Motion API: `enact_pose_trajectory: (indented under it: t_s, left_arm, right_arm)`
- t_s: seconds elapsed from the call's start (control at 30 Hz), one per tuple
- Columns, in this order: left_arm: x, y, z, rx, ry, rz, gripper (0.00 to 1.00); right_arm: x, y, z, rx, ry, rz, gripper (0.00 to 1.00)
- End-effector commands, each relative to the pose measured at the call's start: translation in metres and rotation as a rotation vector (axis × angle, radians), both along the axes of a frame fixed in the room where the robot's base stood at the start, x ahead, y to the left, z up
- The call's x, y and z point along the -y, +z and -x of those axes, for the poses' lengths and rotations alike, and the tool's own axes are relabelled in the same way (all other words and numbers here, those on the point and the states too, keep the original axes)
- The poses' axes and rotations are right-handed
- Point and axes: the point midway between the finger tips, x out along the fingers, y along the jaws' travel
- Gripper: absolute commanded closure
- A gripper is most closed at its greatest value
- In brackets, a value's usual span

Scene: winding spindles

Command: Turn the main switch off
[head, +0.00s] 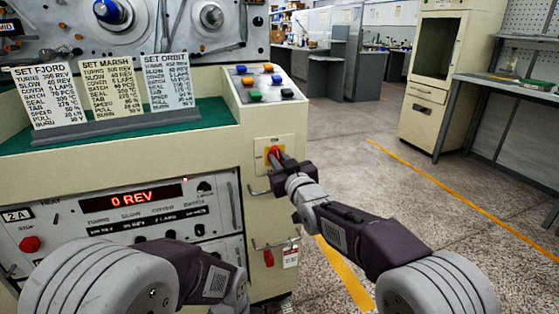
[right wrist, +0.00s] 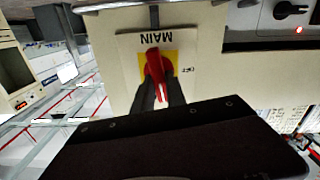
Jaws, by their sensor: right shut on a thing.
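The main switch is a red handle (head: 275,152) on a yellow plate (head: 263,147), on the cream front of the machine below the button panel. In the right wrist view the red handle (right wrist: 153,63) stands over its yellow plate (right wrist: 171,58), under an upside-down MAIN label (right wrist: 155,40). My right gripper (head: 281,158) is at the switch, with its dark fingers (right wrist: 160,88) on either side of the red handle, shut on it. The fingers partly hide the handle and the plate's markings. My left arm is low in the head view; its gripper does not show.
A button panel (head: 262,83) with coloured buttons is above the switch. The display (head: 132,196) reads 0 REV. Open floor (head: 400,190) lies to the right.

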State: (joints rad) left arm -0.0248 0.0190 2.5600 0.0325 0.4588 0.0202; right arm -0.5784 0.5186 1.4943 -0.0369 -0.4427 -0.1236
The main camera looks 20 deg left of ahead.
Motion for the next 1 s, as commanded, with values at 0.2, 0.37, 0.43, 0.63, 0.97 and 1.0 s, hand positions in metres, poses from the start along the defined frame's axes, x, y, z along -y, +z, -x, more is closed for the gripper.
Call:
enact_pose_trajectory:
  t_s: [0.2,0.37,0.43,0.63,0.97,1.0]
  left_arm:
    - [0.0,0.0006,0.0,0.0,0.0,0.0,0.64]
    - [0.0,0.0011,0.0,0.0,0.0,0.0,0.64]
    - [0.0,0.0014,0.0,0.0,0.0,0.0,0.64]
    - [0.0,0.0024,0.0,0.0,0.0,0.0,0.64]
    - [0.0,0.0044,0.0,0.0,0.0,0.0,0.64]
    - [0.0,0.0047,0.0,0.0,0.0,0.0,0.64]
  right_arm:
    - [-0.0015,-0.0008,0.001,0.107,0.001,0.161,1.0]
    - [-0.0023,-0.0013,0.0015,0.192,0.0,0.286,1.0]
    - [-0.0025,-0.0017,0.0017,0.23,0.0,0.342,1.0]
    - [-0.0035,-0.0028,0.0024,0.335,0.001,0.5,1.0]
    - [-0.0049,-0.0048,0.0032,0.51,0.001,0.759,1.0]
    - [-0.005,-0.005,0.0033,0.532,0.001,0.79,1.0]
